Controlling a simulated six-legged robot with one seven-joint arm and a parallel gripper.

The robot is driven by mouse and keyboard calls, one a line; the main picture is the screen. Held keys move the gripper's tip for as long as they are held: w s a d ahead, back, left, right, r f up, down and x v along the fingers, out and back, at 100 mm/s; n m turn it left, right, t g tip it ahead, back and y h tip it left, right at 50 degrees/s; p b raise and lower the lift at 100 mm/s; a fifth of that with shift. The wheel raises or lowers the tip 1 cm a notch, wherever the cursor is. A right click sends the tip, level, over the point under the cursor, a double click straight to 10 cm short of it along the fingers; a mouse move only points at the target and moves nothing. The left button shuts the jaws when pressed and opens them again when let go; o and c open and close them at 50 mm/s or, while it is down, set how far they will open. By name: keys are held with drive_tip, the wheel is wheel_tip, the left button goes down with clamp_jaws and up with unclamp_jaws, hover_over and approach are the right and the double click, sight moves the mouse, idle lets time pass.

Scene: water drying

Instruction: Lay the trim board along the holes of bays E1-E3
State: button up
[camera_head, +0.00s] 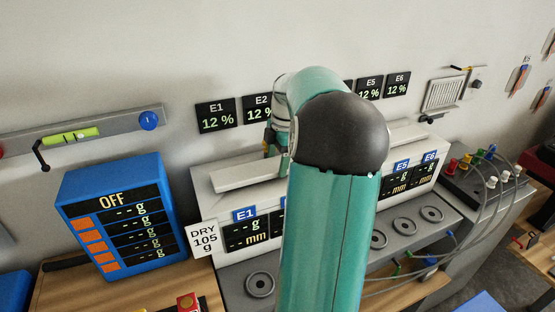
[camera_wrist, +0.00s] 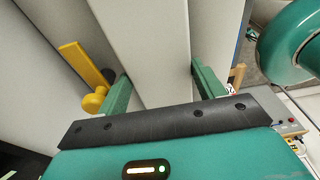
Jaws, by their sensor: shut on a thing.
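The trim board (camera_wrist: 152,45) is a long pale board running between the two green fingers of my gripper (camera_wrist: 160,82) in the wrist view. In the head view the board (camera_head: 236,173) lies over the left part of the white bay unit's top; whether it touches that top I cannot tell. My gripper (camera_head: 272,142) is shut on the board, partly hidden behind my teal arm. Bay label E1 (camera_head: 244,214) shows at the unit's left. E5 (camera_head: 402,166) and E6 (camera_head: 430,156) show at the right. My arm hides the middle bays. No holes are visible under the board.
A blue scale display (camera_head: 115,215) reading OFF stands at the left, beside a DRY 105 g card (camera_head: 203,238). Round dishes (camera_head: 378,239) line the unit's front ledge. A cabled box (camera_head: 487,180) stands at the right. A yellow lever (camera_wrist: 85,65) is near one finger.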

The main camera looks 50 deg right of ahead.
drive_tip(key=shift+f, duration=0.1)
drive_tip(key=shift+f, duration=0.25)
drive_tip(key=o, duration=1)
wheel_tip(320, 180, up, 13)
drive_tip(key=d, duration=0.2)
drive_tip(key=w+a+m+h, duration=0.2)
drive_tip(key=w+a, duration=0.2)
drive_tip(key=a, duration=0.9)
drive_tip(key=s+a+m+t, duration=0.1)
drive_tip(key=a+m, duration=0.2)
drive_tip(key=a, duration=1.1)
drive_tip(key=s+a+f+m+t, duration=0.1)
drive_tip(key=s+a+f+m, duration=0.2)
drive_tip(key=a, duration=0.5)
drive_tip(key=s+a+f+m+t, duration=0.2)
drive_tip(key=s+a+f+m, duration=0.1)
drive_tip(key=s+a, duration=0.4)
drive_tip(key=shift+s+a+f+m+t, duration=0.3)
drive_tip(key=shift+a+f+m, duration=0.1)
drive_tip(key=shift+a+f, duration=0.4)
